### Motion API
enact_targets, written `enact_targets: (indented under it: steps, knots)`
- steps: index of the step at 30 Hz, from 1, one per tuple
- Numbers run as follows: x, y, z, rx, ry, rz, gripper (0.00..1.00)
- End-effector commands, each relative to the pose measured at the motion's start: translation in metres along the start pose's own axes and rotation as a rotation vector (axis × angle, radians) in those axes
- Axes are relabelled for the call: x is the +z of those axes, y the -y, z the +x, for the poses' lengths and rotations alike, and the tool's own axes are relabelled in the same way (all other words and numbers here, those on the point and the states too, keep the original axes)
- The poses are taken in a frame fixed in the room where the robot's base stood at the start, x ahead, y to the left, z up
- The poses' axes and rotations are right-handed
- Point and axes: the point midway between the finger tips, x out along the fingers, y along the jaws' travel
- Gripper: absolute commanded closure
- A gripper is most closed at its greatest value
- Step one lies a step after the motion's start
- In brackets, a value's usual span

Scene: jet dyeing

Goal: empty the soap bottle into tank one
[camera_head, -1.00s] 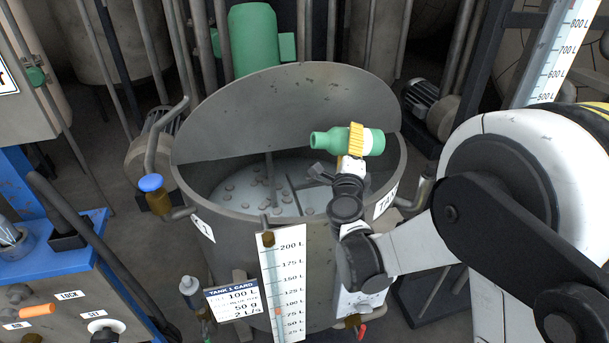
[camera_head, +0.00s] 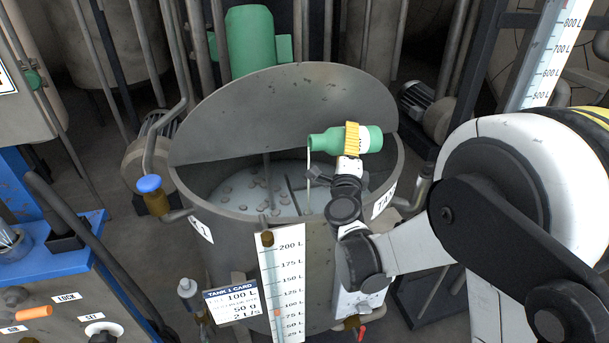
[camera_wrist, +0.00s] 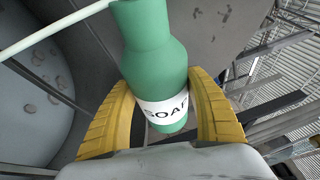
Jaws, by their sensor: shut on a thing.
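The green soap bottle (camera_head: 327,141) lies nearly level, mouth to the left, over the open top of tank one (camera_head: 262,240). A thin pale stream (camera_head: 309,175) falls from its mouth into the tank. My gripper (camera_head: 352,139) is shut around the bottle with its yellow fingers. In the wrist view the fingers (camera_wrist: 160,110) press on both sides of the bottle (camera_wrist: 156,55), whose white label reads SOAP. Its mouth is cut off at the top there. The liquid (camera_head: 240,195) in the tank is grey with several darker patches.
The tank's half lid (camera_head: 285,110) stands up behind the bottle. A level scale (camera_head: 284,285) and a tank 1 card (camera_head: 232,303) are on the tank's front. A blue-topped panel (camera_head: 60,255) is at left. A blue-capped valve (camera_head: 150,184) sits beside the tank.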

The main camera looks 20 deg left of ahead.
Motion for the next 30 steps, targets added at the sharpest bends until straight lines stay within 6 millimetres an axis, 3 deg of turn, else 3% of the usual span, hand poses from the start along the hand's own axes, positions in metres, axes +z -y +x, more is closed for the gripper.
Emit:
enact_targets:
  steps: [30]
  knots:
    - [0.0002,-0.0005,0.0045,-0.027,0.009,-0.066,0.79]
